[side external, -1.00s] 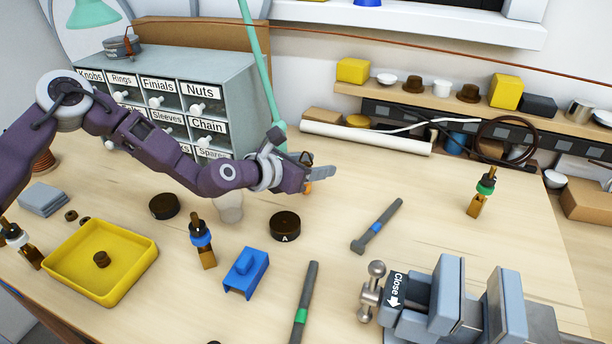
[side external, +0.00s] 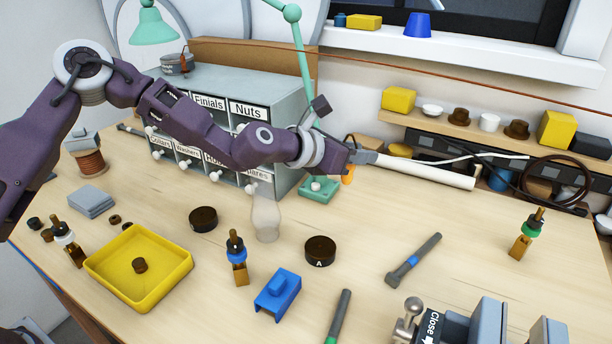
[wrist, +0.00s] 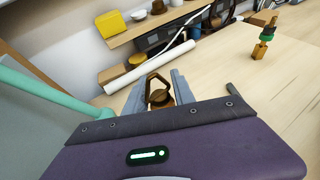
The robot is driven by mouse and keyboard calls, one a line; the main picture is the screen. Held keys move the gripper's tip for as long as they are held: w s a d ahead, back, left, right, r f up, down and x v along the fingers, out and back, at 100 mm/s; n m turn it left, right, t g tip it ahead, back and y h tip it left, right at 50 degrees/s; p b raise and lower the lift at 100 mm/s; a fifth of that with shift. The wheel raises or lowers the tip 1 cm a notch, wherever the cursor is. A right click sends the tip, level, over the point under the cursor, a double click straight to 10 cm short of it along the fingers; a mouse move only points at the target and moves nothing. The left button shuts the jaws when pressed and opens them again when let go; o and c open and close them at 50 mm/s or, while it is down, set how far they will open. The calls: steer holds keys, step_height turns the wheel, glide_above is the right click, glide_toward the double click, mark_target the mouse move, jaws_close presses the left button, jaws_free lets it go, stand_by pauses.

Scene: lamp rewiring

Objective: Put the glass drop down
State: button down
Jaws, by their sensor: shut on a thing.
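The amber glass drop (side external: 348,174) hangs at the end of my gripper (side external: 366,157), above the back part of the bench. In the wrist view the drop (wrist: 158,96) sits between the two grey fingers of my gripper (wrist: 158,90), with a brass-coloured ring or loop at its top. The fingers are shut on it. The drop is clear of the bench in the side view. Its lower end is partly hidden in the wrist view.
A frosted glass chimney (side external: 265,218), black disc marked A (side external: 320,250) and yellow tray (side external: 183,262) stand nearer. A white tube (side external: 430,171) lies behind.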

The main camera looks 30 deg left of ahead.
steer(key=s+a+r+m+h, duration=0.1)
steer(key=s+a+r, duration=0.2)
steer(key=a+r, duration=0.35)
steer(key=s+a+f, duration=0.4)
steer(key=s+a, duration=0.5)
steer(key=a, duration=0.5)
steer(key=w+a+f+n+t+y, duration=0.1)
steer(key=a+f+n+y, duration=0.15)
steer(key=a, duration=0.65)
steer(key=w+a+f+n+y, duration=0.1)
steer(key=a+n+y, duration=0.15)
steer(key=a, duration=0.55)
steer(key=f, duration=0.3)
steer(key=a+f, duration=0.1)
steer(key=f, duration=0.4)
steer(key=shift+w+a+f, duration=0.15)
steer(key=shift+f, duration=0.15)
steer(key=shift+f, duration=0.1)
steer(key=c, duration=1.1)
jaws_free()
steer(key=shift+o, duration=0.2)
